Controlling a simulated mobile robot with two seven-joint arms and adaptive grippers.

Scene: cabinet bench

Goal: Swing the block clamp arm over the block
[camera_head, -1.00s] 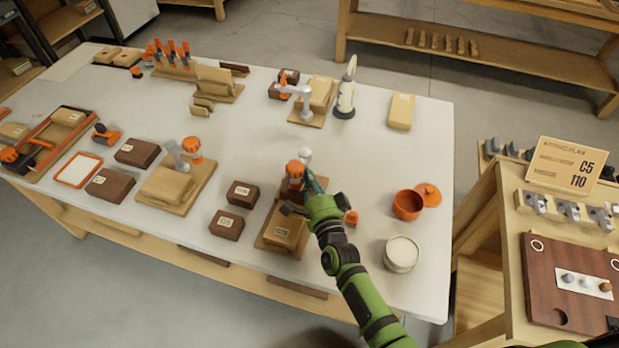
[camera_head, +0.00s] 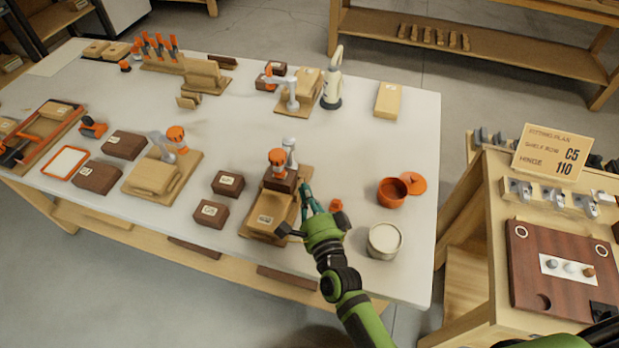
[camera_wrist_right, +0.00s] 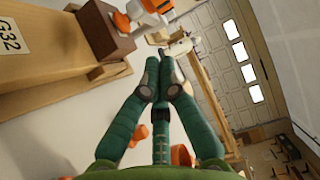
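The near block clamp has a grey post (camera_head: 290,150) and an orange-ended arm (camera_head: 277,158) on a wooden base (camera_head: 303,176). The orange end appears over a dark brown block (camera_head: 280,182); I cannot tell whether it touches. A labelled tan block (camera_head: 268,219) lies in front. The wrist view shows the dark block (camera_wrist_right: 103,32), orange part (camera_wrist_right: 124,21) and tan piece marked G32 (camera_wrist_right: 35,50) on the left. My right gripper (camera_head: 306,192) is right of the base. Its fingers converge at the tips (camera_wrist_right: 162,68), with nothing visible between them. My left gripper is out of view.
An orange pot (camera_head: 391,192) and a pale round tub (camera_head: 384,240) stand right of my gripper. A small orange piece (camera_head: 336,204) lies close by. Two dark blocks (camera_head: 227,183) (camera_head: 210,213) sit left of the base. Another clamp (camera_head: 176,140) stands farther left.

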